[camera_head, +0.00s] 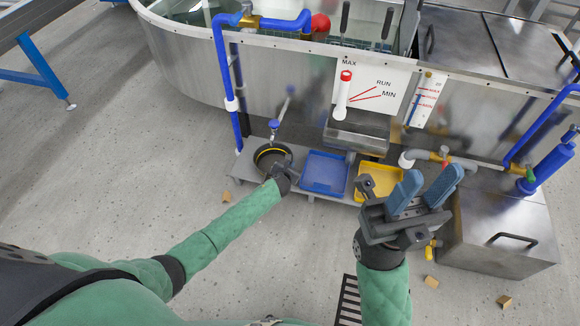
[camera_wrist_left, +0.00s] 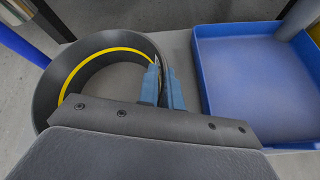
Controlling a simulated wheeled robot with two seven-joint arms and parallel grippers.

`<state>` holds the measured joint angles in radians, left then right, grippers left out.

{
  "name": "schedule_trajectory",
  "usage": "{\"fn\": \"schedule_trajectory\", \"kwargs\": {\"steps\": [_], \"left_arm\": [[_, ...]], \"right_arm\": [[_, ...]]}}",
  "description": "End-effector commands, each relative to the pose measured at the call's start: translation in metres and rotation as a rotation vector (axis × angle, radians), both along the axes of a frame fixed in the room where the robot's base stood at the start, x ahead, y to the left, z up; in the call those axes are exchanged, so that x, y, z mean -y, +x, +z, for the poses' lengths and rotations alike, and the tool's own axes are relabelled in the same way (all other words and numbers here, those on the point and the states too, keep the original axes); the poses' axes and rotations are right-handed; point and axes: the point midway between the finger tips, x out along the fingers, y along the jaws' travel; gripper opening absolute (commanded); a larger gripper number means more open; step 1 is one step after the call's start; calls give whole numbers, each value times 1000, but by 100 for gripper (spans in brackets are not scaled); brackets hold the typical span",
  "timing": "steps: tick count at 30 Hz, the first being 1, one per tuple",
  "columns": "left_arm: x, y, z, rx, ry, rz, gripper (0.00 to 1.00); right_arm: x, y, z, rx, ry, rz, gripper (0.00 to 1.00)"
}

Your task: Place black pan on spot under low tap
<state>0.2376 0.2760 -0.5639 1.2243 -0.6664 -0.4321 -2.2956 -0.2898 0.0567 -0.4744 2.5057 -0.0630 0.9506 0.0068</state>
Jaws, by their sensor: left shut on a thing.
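The black pan (camera_head: 259,160) is round, with a yellow ring inside its wall. It is at the left end of the low grey shelf, below the low tap (camera_head: 274,126) with its blue handle. I cannot tell whether it rests on the shelf or is just above it. My left gripper (camera_head: 281,172) is shut on the pan's near right wall. In the left wrist view the pan (camera_wrist_left: 48,92) looks level, with blue fingers (camera_wrist_left: 161,88) on either side of its wall. The spot is hidden. My right gripper (camera_head: 425,188) is open and empty.
A blue tray (camera_head: 324,172) lies close to the right of the pan; it also shows in the left wrist view (camera_wrist_left: 262,85). A yellow tray (camera_head: 379,178) is further right. A blue upright pipe (camera_head: 236,105) stands left of the pan. Small blocks lie on the floor.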

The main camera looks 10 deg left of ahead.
Motion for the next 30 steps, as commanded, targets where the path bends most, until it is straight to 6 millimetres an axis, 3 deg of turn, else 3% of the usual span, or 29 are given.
{"fn": "schedule_trajectory", "kwargs": {"steps": [10, 12, 14, 24, 30], "left_arm": [[0, 1, -2, 1, 0, 0, 0], [0, 0, -1, 1, 0, 0, 20], [0, 0, -1, 1, 0, 0, 29], [0, 0, 2, 1, 1, -1, 29], [0, -23, 15, 1, 1, -2, 29]], "right_arm": [[1, 1, 3, 9, 2, 2, 36], [0, 1, 3, 7, 2, 2, 36], [1, 0, 2, 4, 2, 2, 36], [1, -1, 0, -8, -4, 1, 36], [2, -1, 11, 1, -10, -14, 36]]}}
